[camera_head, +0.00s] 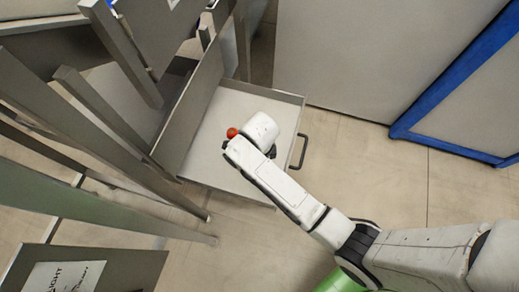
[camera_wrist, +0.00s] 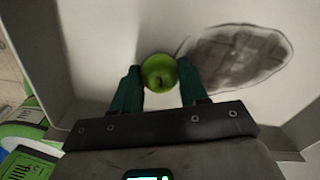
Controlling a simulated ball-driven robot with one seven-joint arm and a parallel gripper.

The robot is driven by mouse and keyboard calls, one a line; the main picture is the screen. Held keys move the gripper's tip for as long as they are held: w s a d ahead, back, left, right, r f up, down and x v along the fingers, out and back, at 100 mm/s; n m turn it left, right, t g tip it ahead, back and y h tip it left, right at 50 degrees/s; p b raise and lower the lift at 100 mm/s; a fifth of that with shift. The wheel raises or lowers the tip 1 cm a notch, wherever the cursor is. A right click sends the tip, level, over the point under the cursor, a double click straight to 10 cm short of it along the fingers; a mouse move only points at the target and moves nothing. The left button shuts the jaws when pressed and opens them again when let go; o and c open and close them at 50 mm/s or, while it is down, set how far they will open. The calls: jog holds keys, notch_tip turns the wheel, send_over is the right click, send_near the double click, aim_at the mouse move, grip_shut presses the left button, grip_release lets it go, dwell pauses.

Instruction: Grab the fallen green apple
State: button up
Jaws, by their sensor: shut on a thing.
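The green apple (camera_wrist: 158,73) shows in the wrist view between the two dark green fingers of my gripper (camera_wrist: 160,84). My gripper is shut on it, with a finger against each side. The apple is over the pale floor of an open drawer; I cannot tell whether it touches the floor. In the head view my white arm reaches into the drawer (camera_head: 228,103), and its end hides the fingers and the green apple. A red fruit (camera_head: 232,132) shows in the head view, right beside my arm's end.
The drawer has low walls and a dark handle (camera_head: 299,151) on its right side. Metal frame posts (camera_head: 105,112) stand close on the left. A dark round patch (camera_wrist: 238,56) lies right of the apple. Open floor (camera_head: 360,160) lies right of the drawer.

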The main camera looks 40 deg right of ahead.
jog(key=shift+c, duration=1.3)
